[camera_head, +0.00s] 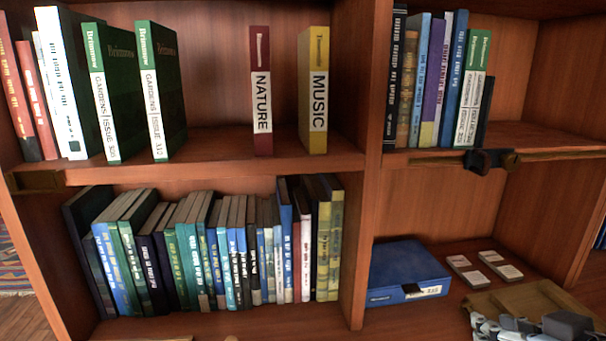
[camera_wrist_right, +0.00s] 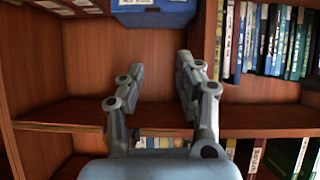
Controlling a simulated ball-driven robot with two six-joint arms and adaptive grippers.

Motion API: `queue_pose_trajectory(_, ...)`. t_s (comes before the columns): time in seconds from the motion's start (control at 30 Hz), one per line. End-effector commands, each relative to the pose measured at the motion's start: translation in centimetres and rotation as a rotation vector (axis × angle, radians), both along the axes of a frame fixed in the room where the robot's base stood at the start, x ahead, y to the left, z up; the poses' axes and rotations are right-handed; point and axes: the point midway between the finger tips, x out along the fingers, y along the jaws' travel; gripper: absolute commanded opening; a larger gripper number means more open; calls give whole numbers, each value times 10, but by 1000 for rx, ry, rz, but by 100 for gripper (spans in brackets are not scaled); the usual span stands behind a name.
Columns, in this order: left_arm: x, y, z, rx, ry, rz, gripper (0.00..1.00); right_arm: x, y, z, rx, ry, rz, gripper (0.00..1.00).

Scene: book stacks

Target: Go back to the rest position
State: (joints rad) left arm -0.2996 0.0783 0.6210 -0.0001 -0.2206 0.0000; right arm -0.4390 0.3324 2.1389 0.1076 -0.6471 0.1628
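My right gripper (camera_head: 490,328) shows in the bottom right corner of the head view, cut by the frame edge, in front of the lower right compartment. In the right wrist view, which looks upside down, its two grey fingers (camera_wrist_right: 160,78) stand apart with nothing between them. It is open and empty. My left gripper is not in view.
A blue box (camera_head: 405,272) and small cards (camera_head: 483,267) lie in the lower right compartment; the box shows in the wrist view (camera_wrist_right: 155,12). Books fill the lower left shelf (camera_head: 205,250). NATURE (camera_head: 261,95) and MUSIC (camera_head: 314,95) stand above. A dark object (camera_head: 490,160) sits on a shelf edge.

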Motion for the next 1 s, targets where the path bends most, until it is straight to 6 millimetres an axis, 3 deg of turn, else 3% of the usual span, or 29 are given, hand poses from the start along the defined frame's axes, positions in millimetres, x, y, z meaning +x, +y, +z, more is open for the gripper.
queue_pose_trajectory(0.1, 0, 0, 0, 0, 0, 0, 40, -41, 11, -14, -35, 196, -25, 34)
queue_pose_trajectory(0.23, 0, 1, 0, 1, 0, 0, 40, -80, 17, -21, -63, 363, -41, 34)
queue_pose_trajectory(0.6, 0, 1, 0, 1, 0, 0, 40, -177, 29, -18, -94, 727, -64, 34)
queue_pose_trajectory(0.87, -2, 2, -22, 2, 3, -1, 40, -160, 21, -117, -93, 752, -70, 34)
queue_pose_trajectory(1.0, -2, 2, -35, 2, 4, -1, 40, -159, 16, -177, -91, 771, -76, 34)
